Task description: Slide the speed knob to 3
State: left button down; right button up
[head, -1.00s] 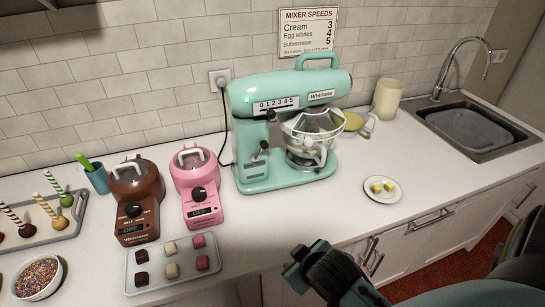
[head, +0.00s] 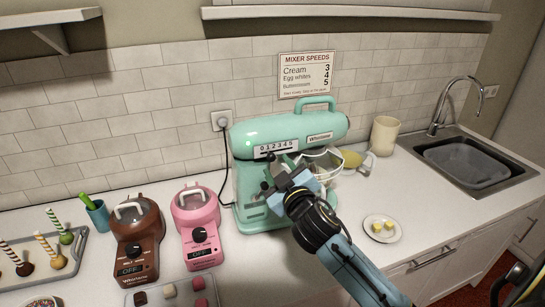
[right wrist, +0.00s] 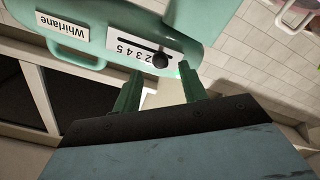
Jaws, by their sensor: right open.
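The mint-green mixer (head: 290,130) stands against the wall, and its white speed scale (head: 275,148) reads 0 to 5. In the right wrist view the scale (right wrist: 128,54) appears upside down with a dark slot. The round black speed knob (right wrist: 160,61) is at the low end of the slot, covering the digits below 2, so its exact number is unclear. My right gripper (head: 283,177) is in front of the mixer, just below the scale. In the right wrist view its green fingers (right wrist: 160,75) are apart with the knob ahead between their tips, not visibly gripped.
A wall sign (head: 306,74) lists cream 3, egg whites 4, buttercream 5. A glass bowl (head: 325,163) is right of my gripper. Pink (head: 199,230) and brown (head: 136,238) melters stand left. A butter plate (head: 382,228) and sink (head: 465,160) are right.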

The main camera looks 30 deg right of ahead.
aim_at(273, 159)
jog(key=x, duration=0.4)
jog(key=shift+w, duration=0.4)
grip_shut()
jog(key=shift+d, duration=0.1)
